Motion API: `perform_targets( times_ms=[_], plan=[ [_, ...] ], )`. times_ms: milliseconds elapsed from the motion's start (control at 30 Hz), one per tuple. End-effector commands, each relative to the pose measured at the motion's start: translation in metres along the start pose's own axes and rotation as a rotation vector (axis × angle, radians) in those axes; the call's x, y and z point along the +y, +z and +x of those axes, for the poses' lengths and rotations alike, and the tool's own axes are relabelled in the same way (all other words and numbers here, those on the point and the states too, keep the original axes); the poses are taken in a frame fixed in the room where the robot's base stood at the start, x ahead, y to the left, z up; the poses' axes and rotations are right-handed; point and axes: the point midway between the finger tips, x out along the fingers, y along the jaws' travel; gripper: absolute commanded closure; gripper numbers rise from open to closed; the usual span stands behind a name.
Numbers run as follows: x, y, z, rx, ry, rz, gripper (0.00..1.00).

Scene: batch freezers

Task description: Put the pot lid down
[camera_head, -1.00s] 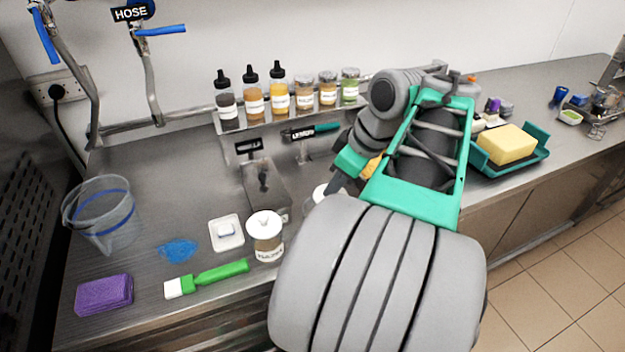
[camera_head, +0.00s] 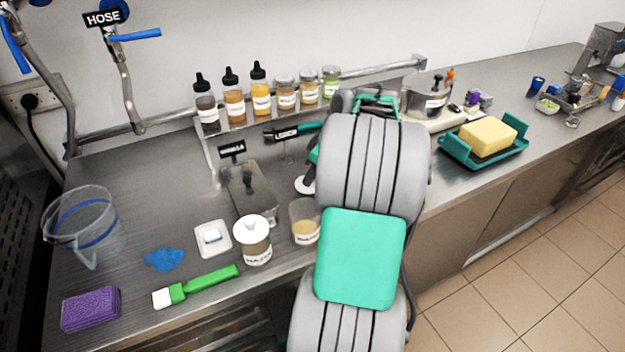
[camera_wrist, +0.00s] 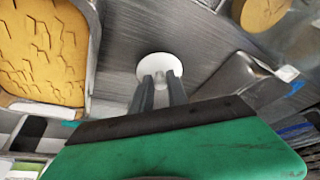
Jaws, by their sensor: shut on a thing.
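A round white pot lid (camera_wrist: 160,70) is at the fingertips of my gripper (camera_wrist: 161,88), which is shut on its knob. In the head view part of the lid (camera_head: 304,185) shows just behind an open clear pot (camera_head: 304,228) with pale yellow contents. My arm hides the gripper and the lid's right side there. In the wrist view the lid is over bare brushed metal counter. I cannot tell whether it touches the counter. A similar pot (camera_head: 254,245) with a white lid on stands left of the open one.
A steel box (camera_head: 252,192) stands left of the held lid. A white dish (camera_head: 212,240), green brush (camera_head: 196,287), blue patch (camera_head: 164,259), purple sponge (camera_head: 91,309) and clear jug (camera_head: 80,225) are further left. Butter (camera_head: 487,137) sits in a teal tray at right. Bottles line the back shelf.

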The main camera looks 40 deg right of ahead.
Motion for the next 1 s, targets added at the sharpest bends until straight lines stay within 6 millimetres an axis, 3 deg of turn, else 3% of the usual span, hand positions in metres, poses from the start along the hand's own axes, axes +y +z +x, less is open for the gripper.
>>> perform_targets(
  times_ms=[100, 433, 467, 700, 1000],
  plan=[
    [-0.002, 0.008, 0.017, -0.002, -0.004, 0.0, 1.0],
    [-0.002, 0.01, 0.023, -0.001, -0.002, 0.0, 1.0],
    [-0.002, 0.01, 0.023, -0.001, -0.001, -0.001, 0.8],
    [-0.002, 0.01, 0.022, -0.001, -0.002, -0.001, 0.6],
    [-0.002, 0.008, 0.018, -0.001, -0.002, -0.001, 0.59]
  ],
)
